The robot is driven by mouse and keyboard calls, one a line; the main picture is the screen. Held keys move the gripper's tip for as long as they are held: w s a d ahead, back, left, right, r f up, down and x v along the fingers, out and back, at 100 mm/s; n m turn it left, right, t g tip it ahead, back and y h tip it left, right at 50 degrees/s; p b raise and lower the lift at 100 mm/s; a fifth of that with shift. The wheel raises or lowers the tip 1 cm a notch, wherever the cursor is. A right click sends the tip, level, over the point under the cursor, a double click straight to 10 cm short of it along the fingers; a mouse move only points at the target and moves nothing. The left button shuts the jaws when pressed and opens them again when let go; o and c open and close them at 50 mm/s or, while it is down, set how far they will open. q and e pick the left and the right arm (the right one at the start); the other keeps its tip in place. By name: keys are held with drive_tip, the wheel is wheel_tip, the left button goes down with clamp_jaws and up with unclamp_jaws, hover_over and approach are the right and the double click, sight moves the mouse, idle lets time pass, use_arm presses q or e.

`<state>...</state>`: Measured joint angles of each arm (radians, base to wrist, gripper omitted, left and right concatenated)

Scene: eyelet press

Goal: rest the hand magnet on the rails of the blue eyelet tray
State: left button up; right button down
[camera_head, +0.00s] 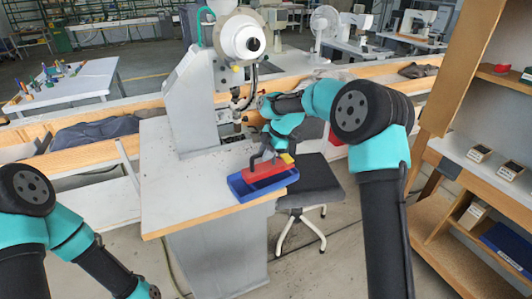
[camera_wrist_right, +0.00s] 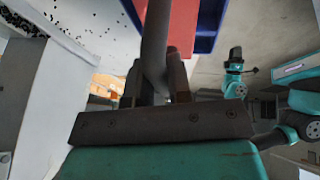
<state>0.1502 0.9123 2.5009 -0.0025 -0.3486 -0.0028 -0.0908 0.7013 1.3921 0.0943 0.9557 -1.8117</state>
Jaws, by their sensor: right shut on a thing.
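The hand magnet (camera_head: 265,170) is a red bar with a grey handle and a yellow part at its right end. My right gripper (camera_head: 267,153) is shut on its handle; in the right wrist view the fingers (camera_wrist_right: 154,88) close on the grey handle (camera_wrist_right: 155,42). The red body (camera_wrist_right: 183,28) shows beyond. The blue eyelet tray (camera_head: 246,194) lies on the table's front right corner, directly under the magnet; its blue wall also shows in the wrist view (camera_wrist_right: 206,42). I cannot tell whether the magnet touches the rails. My left arm is at lower left, its fingertips not clear.
The white table (camera_head: 180,205) has free room left of the tray. The grey eyelet press (camera_head: 195,95) stands behind. A dark stool (camera_head: 312,180) is right of the table. Wooden shelves (camera_head: 470,220) stand at far right.

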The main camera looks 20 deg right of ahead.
drive_tip(key=shift+f, duration=0.2)
drive_tip(key=c, duration=1)
unclamp_jaws()
drive_tip(key=shift+o, duration=0.2)
drive_tip(key=shift+f, duration=0.1)
drive_tip(key=v, duration=1.7)
drive_tip(key=shift+r, duration=0.25)
